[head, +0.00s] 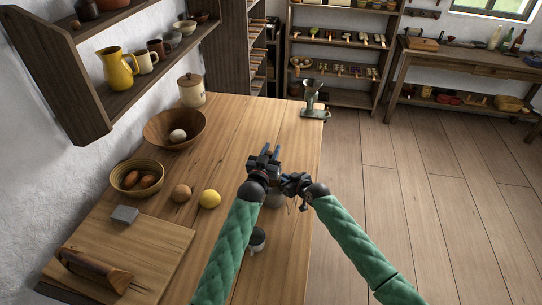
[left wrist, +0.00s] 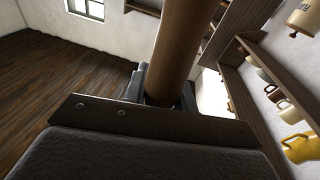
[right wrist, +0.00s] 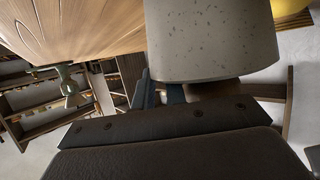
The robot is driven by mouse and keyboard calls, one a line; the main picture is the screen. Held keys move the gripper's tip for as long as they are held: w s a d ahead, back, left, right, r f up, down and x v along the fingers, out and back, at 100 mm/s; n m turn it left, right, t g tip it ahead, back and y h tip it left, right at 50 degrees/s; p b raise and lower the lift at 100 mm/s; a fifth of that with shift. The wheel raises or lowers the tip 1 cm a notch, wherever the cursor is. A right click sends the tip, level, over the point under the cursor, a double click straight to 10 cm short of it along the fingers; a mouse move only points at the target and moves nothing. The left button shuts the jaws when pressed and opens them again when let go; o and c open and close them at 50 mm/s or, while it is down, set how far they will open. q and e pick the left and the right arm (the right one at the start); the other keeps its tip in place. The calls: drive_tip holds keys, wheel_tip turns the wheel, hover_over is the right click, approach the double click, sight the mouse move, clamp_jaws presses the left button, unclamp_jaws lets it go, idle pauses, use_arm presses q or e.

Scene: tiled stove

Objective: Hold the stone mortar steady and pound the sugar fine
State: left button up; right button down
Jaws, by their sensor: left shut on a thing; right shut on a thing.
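The grey speckled stone mortar (right wrist: 210,40) fills the top of the right wrist view. In the head view only a part of the mortar (head: 275,199) shows below my grippers, at the table's right side. My right gripper (head: 291,182) is shut on the mortar; the exact contact is partly hidden. My left gripper (head: 270,155) is above it, shut on a wooden pestle (left wrist: 188,45) that rises between its fingers in the left wrist view. The pestle's lower end and the inside of the mortar are hidden, so no sugar shows.
A lemon (head: 210,199), a wooden bowl (head: 160,137), a basket (head: 126,187) and a cutting board (head: 150,245) lie to the left. A metal device (head: 313,103) stands at the far corner. Wood beyond the mortar is clear.

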use_arm(q)
drive_tip(key=shift+r, duration=1.8)
use_arm(e)
drive_tip(key=shift+s+f, duration=0.15)
drive_tip(key=shift+f, duration=0.15)
drive_tip(key=c, duration=1.4)
unclamp_jaws()
drive_tip(key=shift+o, duration=0.2)
drive_tip(key=shift+r, duration=0.1)
drive_tip(key=shift+r, duration=0.1)
drive_tip(key=v, duration=1.1)
drive_tip(key=shift+s+d, duration=0.2)
drive_tip(key=shift+s, duration=0.05)
